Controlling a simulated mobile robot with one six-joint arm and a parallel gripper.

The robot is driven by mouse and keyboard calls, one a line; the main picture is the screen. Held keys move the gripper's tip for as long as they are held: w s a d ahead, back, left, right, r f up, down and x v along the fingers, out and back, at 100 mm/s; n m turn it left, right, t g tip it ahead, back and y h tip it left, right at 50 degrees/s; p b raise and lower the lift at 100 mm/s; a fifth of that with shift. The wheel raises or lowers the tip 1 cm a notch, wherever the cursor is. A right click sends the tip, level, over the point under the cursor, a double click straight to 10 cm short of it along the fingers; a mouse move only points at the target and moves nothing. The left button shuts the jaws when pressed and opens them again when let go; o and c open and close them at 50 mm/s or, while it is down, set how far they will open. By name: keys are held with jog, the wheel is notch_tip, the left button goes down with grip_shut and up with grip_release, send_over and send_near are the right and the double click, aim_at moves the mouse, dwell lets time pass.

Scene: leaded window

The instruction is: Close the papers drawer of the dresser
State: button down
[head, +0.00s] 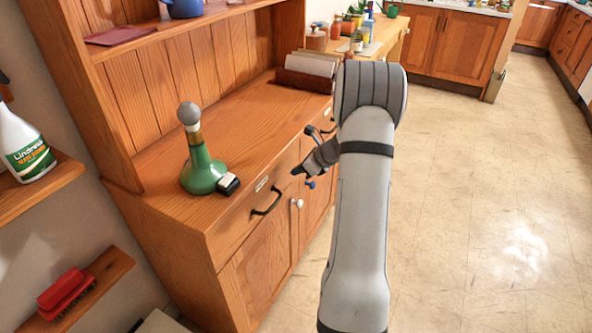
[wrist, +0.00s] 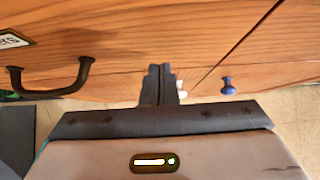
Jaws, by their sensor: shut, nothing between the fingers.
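The wooden dresser (head: 168,230) stands left of centre in the head view. Its near drawer (head: 235,222) has a black bow handle (head: 266,203) and a small label (head: 262,184). This drawer front looks flush or nearly flush with the dresser; a small gap cannot be told. In the wrist view the black handle (wrist: 50,82) is at left, under a cut-off label (wrist: 14,38) ending in what looks like "RS". My gripper (head: 297,171) is shut and empty, near the dresser front, right of that handle. The wrist view shows its fingertips together (wrist: 160,70); contact cannot be told.
A white knob (head: 297,203) and a blue knob (head: 311,185) stick out below the drawers. A green bottle-like object (head: 203,172) and a paper holder (head: 305,76) stand on the dresser top. The floor (head: 480,230) at right is clear.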

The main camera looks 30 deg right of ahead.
jog(key=s+d+f+p+v, duration=0.1)
jog(key=v, duration=1.1)
jog(key=s+a+r+n+g+p, duration=0.1)
jog(key=s+a+r+n, duration=0.1)
jog(key=a+r+n, duration=0.3)
jog(key=s+a+r+n+g+p, duration=0.2)
jog(key=s+a+n, duration=0.1)
jog(key=a, duration=0.5)
jog(key=s+a+r+n+g+p, duration=0.1)
jog(key=s+a+r+n, duration=0.1)
jog(key=a+r+n, duration=0.3)
jog(key=s+a+r+n+h+p, duration=0.2)
jog(key=s+a+n, duration=0.3)
jog(key=s+n, duration=0.3)
jog(key=s+a+r+n+h+p, duration=0.2)
jog(key=s+a+r+n+h, duration=0.1)
jog(key=s+a+n, duration=0.3)
jog(key=s+r+n, duration=0.1)
jog(key=s+n, duration=0.1)
jog(key=s, duration=0.1)
jog(key=shift+a+g, duration=0.15)
jog(key=shift+g, duration=0.25)
